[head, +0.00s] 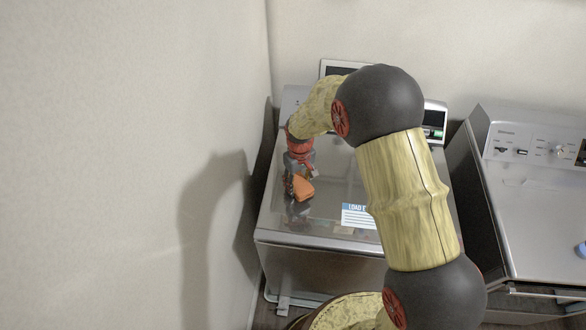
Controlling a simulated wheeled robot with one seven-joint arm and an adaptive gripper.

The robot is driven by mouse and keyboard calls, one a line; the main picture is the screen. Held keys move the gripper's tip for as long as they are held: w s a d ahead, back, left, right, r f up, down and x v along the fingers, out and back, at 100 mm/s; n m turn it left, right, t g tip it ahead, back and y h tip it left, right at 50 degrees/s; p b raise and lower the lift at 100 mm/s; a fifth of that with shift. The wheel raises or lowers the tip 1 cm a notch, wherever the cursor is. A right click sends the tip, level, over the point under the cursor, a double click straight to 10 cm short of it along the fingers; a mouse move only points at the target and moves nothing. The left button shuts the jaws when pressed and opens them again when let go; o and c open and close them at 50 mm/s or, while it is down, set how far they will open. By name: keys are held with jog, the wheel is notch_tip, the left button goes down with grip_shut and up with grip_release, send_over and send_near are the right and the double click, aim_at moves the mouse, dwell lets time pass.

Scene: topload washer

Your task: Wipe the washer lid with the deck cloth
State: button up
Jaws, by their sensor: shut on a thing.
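The washer (320,262) stands in the middle, its glass-like lid (336,190) shut and flat on top. My gripper (297,185) is over the left part of the lid, pointing down. It is shut on an orange cloth (304,188), which is at or just above the lid surface; I cannot tell whether it touches. My arm hides the right part of the lid and much of the washer's rear panel.
A label (359,216) lies on the lid's front right. A wall (130,150) rises close to the washer's left side. A second grey appliance (535,215) with a knobbed panel stands to the right, with a blue item (581,250) at its right edge.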

notch_tip(320, 180, up, 4)
jog(key=shift+s+d+f+p, duration=0.1)
jog(key=shift+d+f+p, duration=0.05)
jog(key=shift+p, duration=0.6)
jog(key=shift+a+r+p, duration=0.2)
jog(key=shift+r+p, duration=0.2)
jog(key=shift+r, duration=0.2)
jog(key=shift+d+r+p, duration=0.1)
jog(key=shift+r+p, duration=0.8)
jog(key=shift+r, duration=0.75)
